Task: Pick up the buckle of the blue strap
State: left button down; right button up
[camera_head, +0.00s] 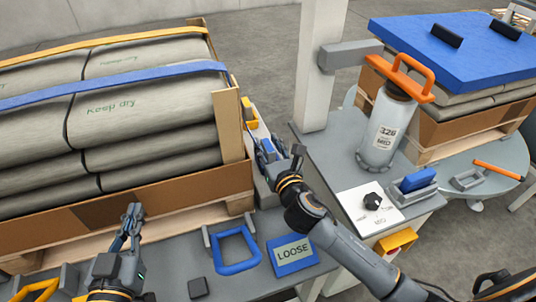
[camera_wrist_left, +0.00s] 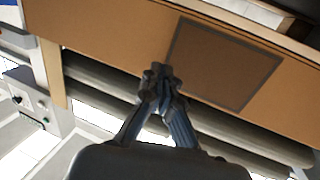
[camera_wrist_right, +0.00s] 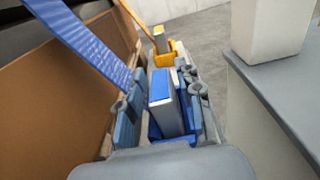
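The blue strap (camera_head: 120,84) runs over the stack of sacks and shows at the upper left in the right wrist view (camera_wrist_right: 82,42). Its buckle (camera_wrist_right: 167,100), a silver-grey block with a blue face, stands upright in a blue holder (camera_wrist_right: 180,141). The buckle also shows small in the head view (camera_head: 267,147). My right gripper (camera_wrist_right: 163,112) is open, with one finger on each side of the buckle; I cannot tell whether they touch it. My left gripper (camera_head: 132,212) is shut and empty, in front of the pallet's cardboard side; its fingertips meet in the left wrist view (camera_wrist_left: 158,75).
An orange strap (camera_head: 110,43) crosses the sacks farther back, with an orange holder (camera_wrist_right: 165,54) beyond the blue one. A blue frame (camera_head: 235,250) and a LOOSE sign (camera_head: 292,254) are on the front bench. A white post (camera_head: 318,65) and grey canister (camera_head: 388,127) stand at the right.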

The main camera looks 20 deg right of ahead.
grip_shut()
jog(key=shift+r, duration=0.1)
